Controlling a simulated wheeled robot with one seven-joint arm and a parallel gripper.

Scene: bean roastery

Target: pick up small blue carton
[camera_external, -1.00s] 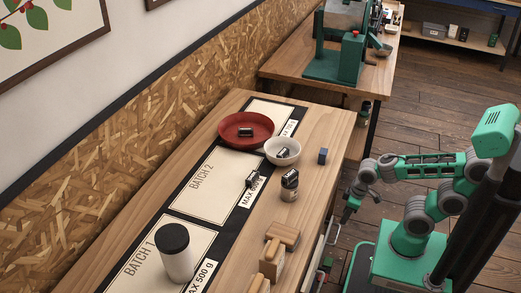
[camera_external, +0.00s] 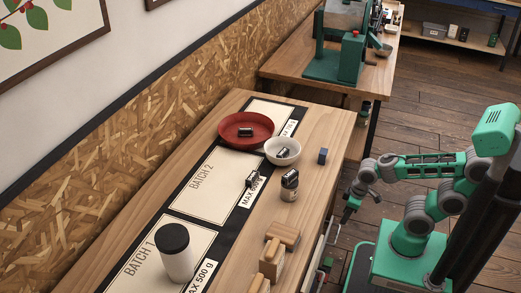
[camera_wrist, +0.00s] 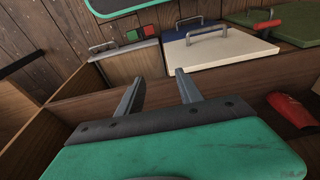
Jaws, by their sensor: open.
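The small blue carton (camera_external: 323,156) stands on the wooden table near its right edge, to the right of a white bowl. My gripper (camera_external: 345,214) is beside the table's right side, nearer the camera than the carton and apart from it. In the wrist view my gripper (camera_wrist: 158,80) has its two fingers spread with nothing between them. The carton does not show in the wrist view.
A red bowl (camera_external: 232,138) and the white bowl (camera_external: 294,157) hold small dark items. A dark-topped jar (camera_external: 290,193), a white canister (camera_external: 179,265) and wooden pieces (camera_external: 283,233) stand on the table. The wrist view shows a white panel with a handle (camera_wrist: 220,50) and a red object (camera_wrist: 290,108).

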